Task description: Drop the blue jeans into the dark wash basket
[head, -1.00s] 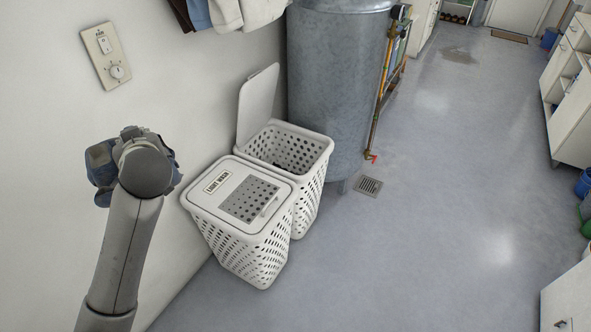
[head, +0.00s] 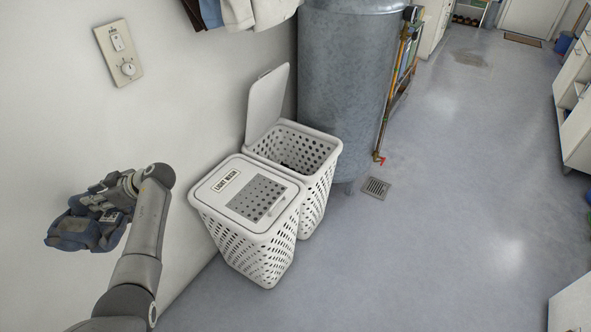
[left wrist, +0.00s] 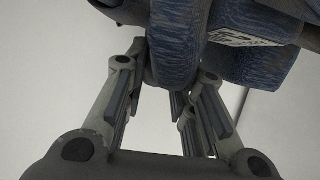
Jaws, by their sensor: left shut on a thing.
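The blue jeans (head: 72,232) are bunched up in my left gripper (head: 97,212), at the left of the head view near the wall. In the left wrist view the blue denim (left wrist: 175,45) sits between the fingers (left wrist: 165,100), with a pale printed label showing. The front basket (head: 245,235) is white and perforated, with a shut lid labelled "LIGHT WASH". Behind it stands a second white basket (head: 325,190) with its lid (head: 267,105) raised against the wall. Its mouth is open and a little dark content shows inside; no label on it is readable. My right gripper is out of view.
A grey metal tank (head: 345,85) with pipes (head: 392,95) stands right behind the open basket. A wall switch plate (head: 119,54) is above my left arm. Clothes (head: 235,12) hang at the top. The floor to the right is clear, with a drain (head: 376,188).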

